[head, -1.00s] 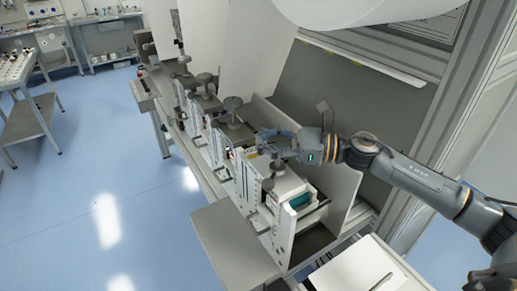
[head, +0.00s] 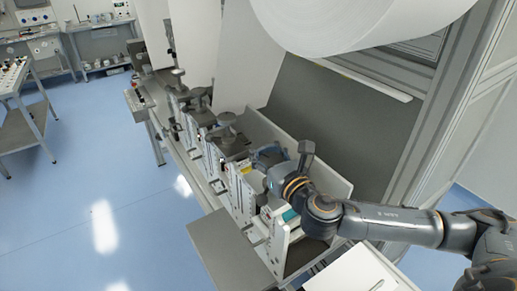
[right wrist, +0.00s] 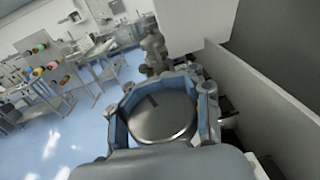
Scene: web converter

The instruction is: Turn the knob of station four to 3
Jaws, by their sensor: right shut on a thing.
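A round grey knob (right wrist: 163,118) with a short dark mark near its far rim fills the middle of the right wrist view. My right gripper (right wrist: 162,108) is shut on it, with blue-lined fingers on both sides of the rim. In the head view my right gripper (head: 267,156) is at the near part of the row of stations, and it and my arm hide the held knob. Other grey knobs stand farther along the row: a near one (head: 226,119), a middle one (head: 197,94) and a far one (head: 178,72). Scale numbers cannot be read. My left gripper is out of view.
A tall side panel (head: 328,184) runs close along the right of the stations. A large white roll (head: 355,20) hangs above. A flat grey plate (head: 232,248) juts out at the near left.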

